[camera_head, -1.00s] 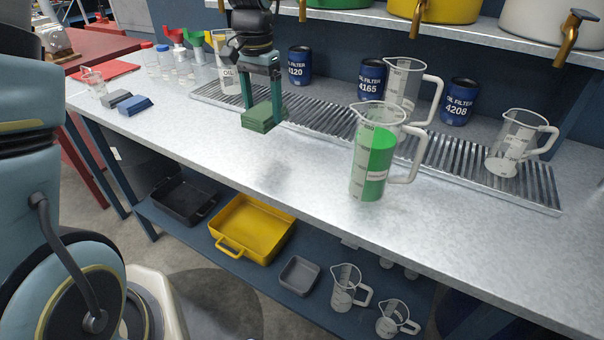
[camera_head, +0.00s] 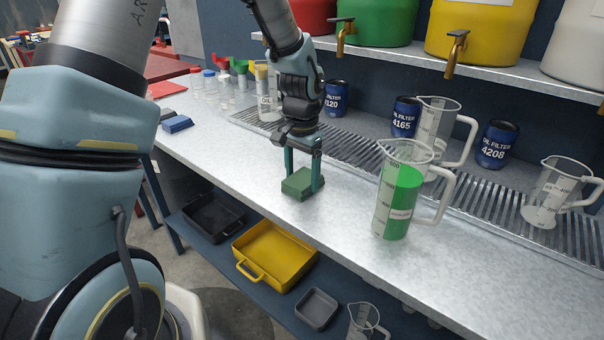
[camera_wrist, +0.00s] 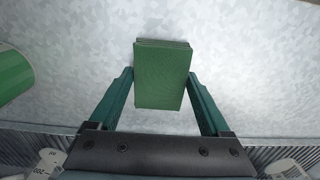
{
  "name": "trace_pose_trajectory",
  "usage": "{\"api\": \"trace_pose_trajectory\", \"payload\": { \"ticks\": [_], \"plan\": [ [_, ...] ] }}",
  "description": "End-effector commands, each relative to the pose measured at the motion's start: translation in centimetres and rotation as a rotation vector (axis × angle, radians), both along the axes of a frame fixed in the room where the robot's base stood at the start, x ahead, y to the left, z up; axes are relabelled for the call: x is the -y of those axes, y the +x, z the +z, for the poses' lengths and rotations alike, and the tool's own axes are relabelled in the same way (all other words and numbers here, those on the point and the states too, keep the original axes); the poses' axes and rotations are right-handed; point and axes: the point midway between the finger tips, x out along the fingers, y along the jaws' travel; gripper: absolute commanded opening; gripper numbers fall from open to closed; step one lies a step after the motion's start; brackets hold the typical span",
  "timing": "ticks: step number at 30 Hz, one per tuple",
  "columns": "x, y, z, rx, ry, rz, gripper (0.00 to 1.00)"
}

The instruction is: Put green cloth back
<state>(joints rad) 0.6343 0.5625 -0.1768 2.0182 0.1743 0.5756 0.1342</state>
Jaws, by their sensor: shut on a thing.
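The green cloth (camera_head: 297,184) is a folded block between the fingers of my gripper (camera_head: 304,178), over the metal bench top. My gripper is shut on it and points down. In the wrist view the green cloth (camera_wrist: 162,76) sits between the two green fingertips of my gripper (camera_wrist: 160,82). I cannot tell whether its underside touches the bench. A blue cloth (camera_head: 177,124) lies at the bench's left end, with a grey one (camera_head: 168,114) beside it, partly hidden by my arm.
A jug of green liquid (camera_head: 402,195) stands right of my gripper. Blue oil filters (camera_head: 495,146) and clear jugs stand behind on the grated strip (camera_head: 356,153). Bottles (camera_head: 211,82) stand at the back left. Trays, including a yellow one (camera_head: 275,255), are on the lower shelf.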

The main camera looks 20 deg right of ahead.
Motion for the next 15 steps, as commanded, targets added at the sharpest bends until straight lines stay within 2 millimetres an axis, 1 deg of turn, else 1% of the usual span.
{"api": "trace_pose_trajectory", "payload": {
  "ticks": [6, 10, 11, 15],
  "plan": [
    [0.01, 0.03, -0.02, 0.000, -0.001, 0.001, 0.29],
    [0.00, 0.02, -0.41, 0.000, -0.001, 0.001, 0.29],
    [-0.01, 0.03, -0.34, 0.000, -0.001, 0.001, 0.84],
    [-0.01, 0.03, -0.29, 0.000, -0.001, 0.001, 0.99]
  ]
}}
